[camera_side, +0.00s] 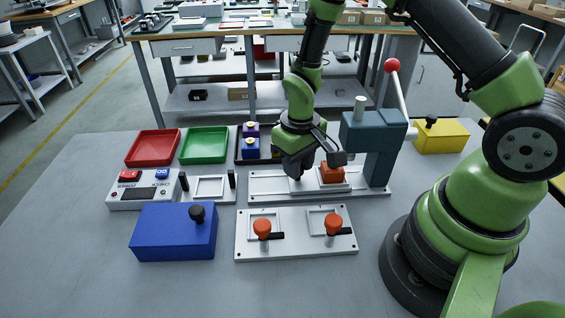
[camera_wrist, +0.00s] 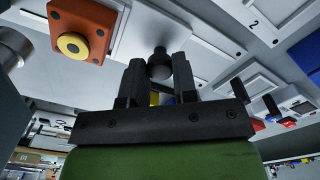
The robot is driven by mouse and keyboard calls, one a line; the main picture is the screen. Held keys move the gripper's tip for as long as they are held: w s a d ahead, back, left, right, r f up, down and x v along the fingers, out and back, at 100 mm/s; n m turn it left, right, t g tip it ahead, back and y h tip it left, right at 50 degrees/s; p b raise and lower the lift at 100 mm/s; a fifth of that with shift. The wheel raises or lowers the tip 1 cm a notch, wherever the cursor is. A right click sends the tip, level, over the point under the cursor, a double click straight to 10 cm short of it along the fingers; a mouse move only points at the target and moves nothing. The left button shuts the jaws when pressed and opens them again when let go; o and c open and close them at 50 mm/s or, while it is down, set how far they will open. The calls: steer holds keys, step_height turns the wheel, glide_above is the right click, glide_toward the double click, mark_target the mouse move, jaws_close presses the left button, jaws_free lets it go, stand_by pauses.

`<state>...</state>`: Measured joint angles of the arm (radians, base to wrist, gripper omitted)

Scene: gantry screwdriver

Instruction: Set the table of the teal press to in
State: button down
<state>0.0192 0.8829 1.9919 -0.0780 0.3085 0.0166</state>
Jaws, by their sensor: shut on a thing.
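The teal press (camera_side: 384,150) stands at the right of a long light base plate (camera_side: 262,184). Its lever (camera_side: 398,88) with a red ball is raised. An orange block (camera_side: 332,173) sits on the press's table, beside and partly below the press head. In the wrist view the orange block (camera_wrist: 82,30) has a yellow ring on top, and a silver cylinder (camera_wrist: 12,46) is close to it. My gripper (camera_side: 298,172) is low over the plate, left of the block. In the wrist view its fingers (camera_wrist: 158,78) are shut on a black knob (camera_wrist: 160,62). The side view hides this knob.
A plate with two orange-knobbed clamps (camera_side: 296,246) lies in front. A blue box (camera_side: 172,236), a control box (camera_side: 144,198), a red tray (camera_side: 152,148) and a green tray (camera_side: 204,146) are at the left. A yellow box (camera_side: 442,138) stands behind the press. The front left table is clear.

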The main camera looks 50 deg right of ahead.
steer(key=c, duration=0.9)
jaws_free()
steer(key=shift+r, duration=0.1)
step_height(320, 180, up, 10)
steer(key=shift+f, duration=0.1)
